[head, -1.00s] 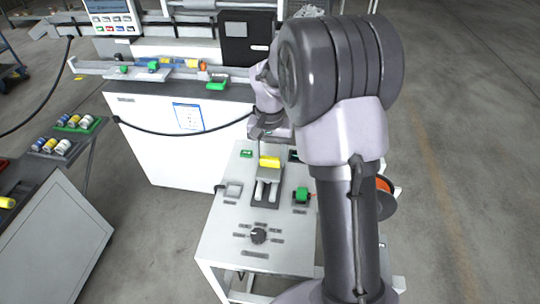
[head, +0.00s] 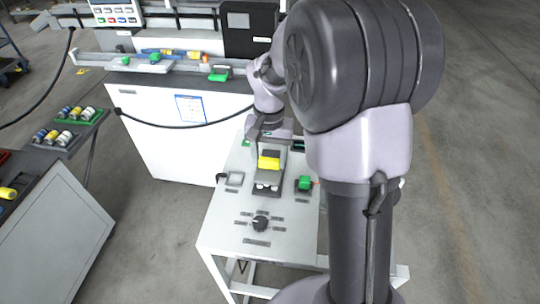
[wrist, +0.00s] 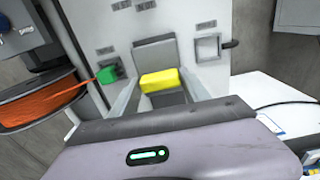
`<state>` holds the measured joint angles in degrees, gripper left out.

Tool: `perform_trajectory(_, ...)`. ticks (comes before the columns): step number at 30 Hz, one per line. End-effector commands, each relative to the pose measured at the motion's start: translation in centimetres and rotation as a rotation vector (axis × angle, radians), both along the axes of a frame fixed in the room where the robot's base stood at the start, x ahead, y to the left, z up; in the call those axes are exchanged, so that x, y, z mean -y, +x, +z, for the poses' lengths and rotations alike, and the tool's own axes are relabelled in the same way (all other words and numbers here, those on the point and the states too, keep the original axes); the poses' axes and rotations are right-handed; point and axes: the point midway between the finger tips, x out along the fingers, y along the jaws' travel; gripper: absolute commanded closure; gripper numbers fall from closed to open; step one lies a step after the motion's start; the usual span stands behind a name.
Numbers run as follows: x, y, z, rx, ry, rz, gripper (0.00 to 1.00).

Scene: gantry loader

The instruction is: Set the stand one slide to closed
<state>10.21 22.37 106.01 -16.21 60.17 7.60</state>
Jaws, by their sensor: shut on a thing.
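The stand one slide appears to be the carriage with a yellow handle (head: 269,163) on the grey stand top (head: 225,210). The carriage sits near the near end of its short rails, with only a little rail showing in front of it. My gripper (wrist: 160,88) reaches down from the far side and is shut on the yellow handle, which shows between its fingers in the wrist view (wrist: 161,80). The slide's labels are too small to read.
A black dial (head: 260,222) is in front of the slide. A green switch (head: 304,183) stands to its right and a grey square frame (head: 234,179) to its left. An orange spool (wrist: 40,100) is beside the stand. A white cabinet (head: 150,140) stands behind.

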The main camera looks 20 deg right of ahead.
Motion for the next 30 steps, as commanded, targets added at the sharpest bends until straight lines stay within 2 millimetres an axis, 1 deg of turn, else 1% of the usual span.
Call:
perform_trajectory(1,-0.1,-0.2,-0.2,-0.006,0.003,-0.001,1.0)
perform_trajectory(2,-0.1,-0.2,-0.2,-0.007,0.004,-0.002,0.44)
perform_trajectory(3,-0.1,-0.2,-0.2,-0.006,0.003,-0.001,0.36)
perform_trajectory(5,-0.1,-0.2,-0.1,-0.006,0.003,-0.001,0.24)
perform_trajectory(14,-0.1,-0.1,0.0,-0.004,0.001,-0.001,0.24)
perform_trajectory(17,0.0,0.0,0.8,-0.002,0.001,-0.001,0.24)
perform_trajectory(20,0.0,0.0,3.1,0.002,0.001,-0.001,0.24)
perform_trajectory(27,-0.1,0.0,11.2,0.001,0.002,-0.001,0.24)
perform_trajectory(30,-0.1,0.0,14.0,0.0,0.001,0.0,0.24)
